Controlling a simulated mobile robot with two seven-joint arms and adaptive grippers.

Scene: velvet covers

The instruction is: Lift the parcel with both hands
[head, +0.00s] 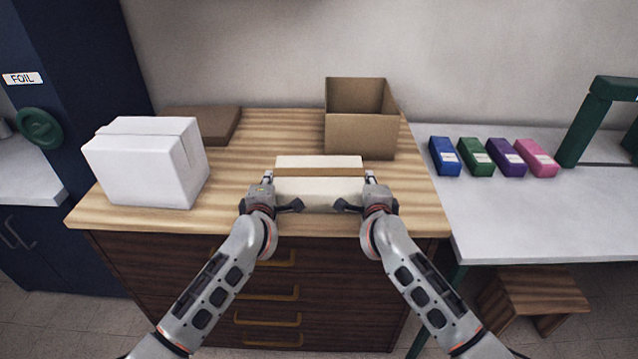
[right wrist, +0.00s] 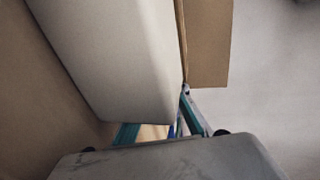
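The parcel (head: 318,192), a cream box with a tan band across its top, is at the front middle of the wooden top, between my two grippers. My left gripper (head: 267,178) is at its left side and my right gripper (head: 371,178) at its right side; both look close against it. In the right wrist view a pale box face (right wrist: 115,60) fills the upper left and partly hides the teal fingers of my right gripper (right wrist: 160,130). I cannot tell whether either gripper is open or shut, or whether the parcel touches the wood.
A white box (head: 145,165) stands left on the wooden top (head: 235,200). An open cardboard box (head: 360,135) stands behind the parcel, and a flat brown box (head: 205,122) at the back left. Several coloured packs (head: 505,156) lie on the grey table (head: 540,215) at right.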

